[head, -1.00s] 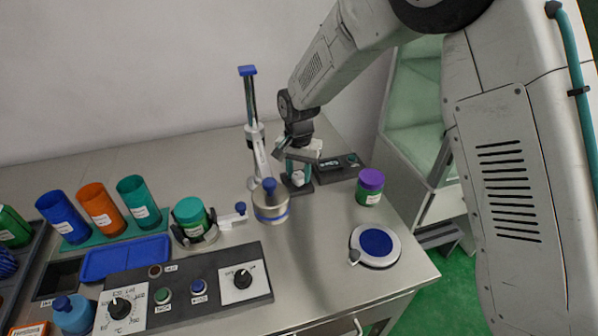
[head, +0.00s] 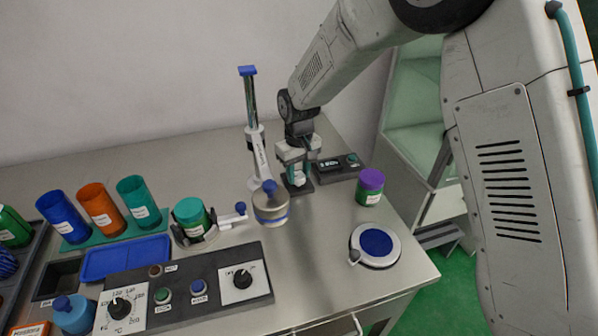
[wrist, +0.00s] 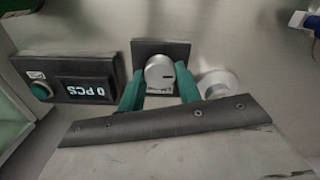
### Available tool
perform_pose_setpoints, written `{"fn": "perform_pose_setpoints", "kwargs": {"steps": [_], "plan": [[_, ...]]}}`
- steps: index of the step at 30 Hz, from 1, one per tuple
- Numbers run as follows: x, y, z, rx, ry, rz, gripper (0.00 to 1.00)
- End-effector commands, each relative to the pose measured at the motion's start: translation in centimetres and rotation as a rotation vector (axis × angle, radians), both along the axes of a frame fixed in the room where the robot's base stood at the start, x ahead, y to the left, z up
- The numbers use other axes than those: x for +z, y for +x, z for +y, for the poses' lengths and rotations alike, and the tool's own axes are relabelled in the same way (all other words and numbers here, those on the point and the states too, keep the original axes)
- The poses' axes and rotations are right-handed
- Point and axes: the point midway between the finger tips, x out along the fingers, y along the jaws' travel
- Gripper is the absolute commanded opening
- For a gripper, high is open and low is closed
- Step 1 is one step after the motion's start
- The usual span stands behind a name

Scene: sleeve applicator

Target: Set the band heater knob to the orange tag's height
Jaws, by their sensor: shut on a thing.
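My gripper (head: 296,172) points down at the back of the bench, beside the blue-topped column. The knob sits on a dark square plate (wrist: 180,49). Its face has a small dark mark towards the right. I cannot read a name on it. The blue-topped column (head: 252,100) has a white lower sleeve with printing too small to read. I cannot make out an orange tag. An orange cup (head: 98,205) bears a white label.
A counter box reading 0 PCS (wrist: 75,78) stands beside the knob. A control panel (head: 225,307) with two dials lies at the front. A purple-lidded jar (head: 369,187), a lidded tin (head: 271,211) and a blue-topped disc (head: 375,243) stand nearby. Bench between them is clear.

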Motion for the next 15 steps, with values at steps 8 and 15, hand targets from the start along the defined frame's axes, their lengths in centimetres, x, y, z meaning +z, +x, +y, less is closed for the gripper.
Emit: {"fn": "perform_pose_setpoints", "kwargs": {"steps": [8,15], "plan": [[0.10,0.10,0.03,0.262,0.001,-0.003,0.11],[0.11,0.11,0.02,0.489,0.001,-0.003,0.11]]}}
